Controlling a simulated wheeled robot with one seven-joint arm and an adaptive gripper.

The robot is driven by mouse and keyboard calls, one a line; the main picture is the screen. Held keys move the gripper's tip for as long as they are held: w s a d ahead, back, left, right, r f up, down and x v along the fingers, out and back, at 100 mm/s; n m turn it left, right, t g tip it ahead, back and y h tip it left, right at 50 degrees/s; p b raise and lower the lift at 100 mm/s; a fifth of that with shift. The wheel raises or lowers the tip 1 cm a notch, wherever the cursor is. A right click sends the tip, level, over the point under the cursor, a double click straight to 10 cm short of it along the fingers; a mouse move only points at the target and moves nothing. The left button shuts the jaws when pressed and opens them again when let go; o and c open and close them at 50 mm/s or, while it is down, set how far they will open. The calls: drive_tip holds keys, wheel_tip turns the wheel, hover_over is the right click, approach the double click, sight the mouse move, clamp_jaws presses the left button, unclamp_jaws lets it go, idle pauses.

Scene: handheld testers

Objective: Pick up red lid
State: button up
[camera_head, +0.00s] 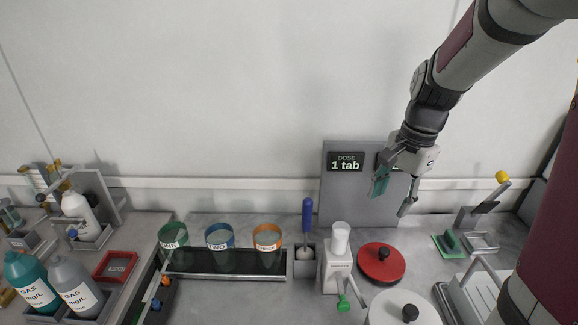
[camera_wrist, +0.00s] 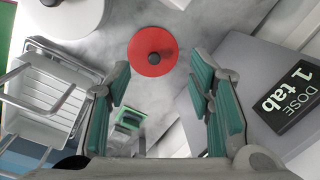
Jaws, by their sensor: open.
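The red lid (camera_head: 375,264) is a round disc with a black knob, lying on the grey counter to the right of the white dispenser. It also shows in the wrist view (camera_wrist: 143,59), at the top middle, beyond the fingertips. My gripper (camera_head: 394,194) is open and empty, raised above the counter in front of the grey dose panel, higher than the lid and apart from it. In the wrist view my gripper's teal-padded fingers (camera_wrist: 160,85) are spread wide with nothing between them.
A white round container with a black knob (camera_head: 392,313) stands close in front of the lid. A white dispenser (camera_head: 337,268) stands to its left. A green block (camera_head: 448,242) and a white rack (camera_head: 474,294) are to the right. The grey dose panel (camera_head: 350,199) stands behind.

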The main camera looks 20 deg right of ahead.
drive_tip(key=w+d+f+m+b, duration=0.1)
drive_tip(key=w+d+f+m, duration=0.25)
drive_tip(key=d+f, duration=0.4)
drive_tip(key=m, duration=0.1)
hover_over(385, 250)
drive_tip(key=d, duration=0.1)
drive_tip(key=shift+g+y, duration=0.3)
drive_tip(key=shift+g, duration=0.1)
wheel_tip(385, 250, down, 8)
drive_tip(key=shift+d+f+b, duration=0.1)
drive_tip(key=shift+f+b, duration=0.1)
drive_tip(key=shift+b, duration=0.1)
drive_tip(key=shift+a+f, duration=0.2)
drive_tip(key=shift+f, duration=0.85)
drive_tip(key=shift+a+f, duration=0.25)
drive_tip(key=shift+f, duration=0.8)
drive_tip(key=shift+a+f, duration=0.2)
drive_tip(key=shift+f, duration=0.85)
drive_tip(key=shift+c, duration=0.6)
clamp_jaws()
